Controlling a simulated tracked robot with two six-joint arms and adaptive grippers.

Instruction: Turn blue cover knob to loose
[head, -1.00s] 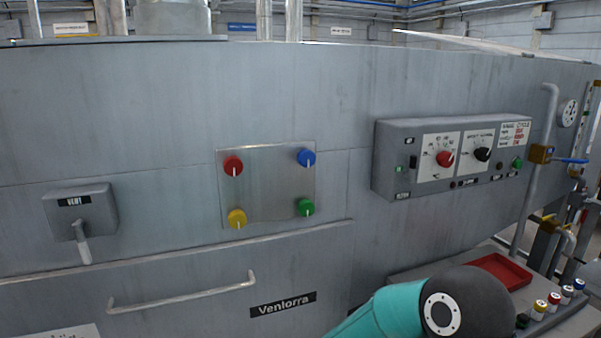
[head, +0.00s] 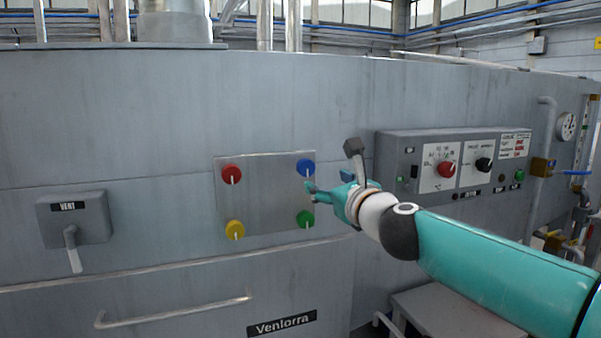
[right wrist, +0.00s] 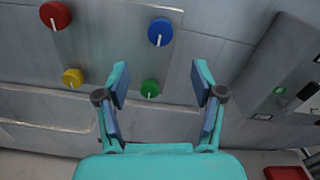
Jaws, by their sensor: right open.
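The blue knob (head: 306,167) is at the upper right corner of a square metal cover plate (head: 264,194) on the grey machine wall. Its white pointer line points down. It also shows in the right wrist view (right wrist: 160,32), beyond the fingers. The red knob (head: 231,174), yellow knob (head: 235,230) and green knob (head: 305,219) are at the other corners. My right gripper (head: 311,192) is open and empty, in front of the plate's right side, just below the blue knob in the head view. In the right wrist view its fingers (right wrist: 160,88) are spread apart. My left gripper is not in view.
A control box (head: 450,165) with red and black dials juts out to the right. A vent box with a lever (head: 75,220) is at the left. A long handle (head: 175,312) sticks out below.

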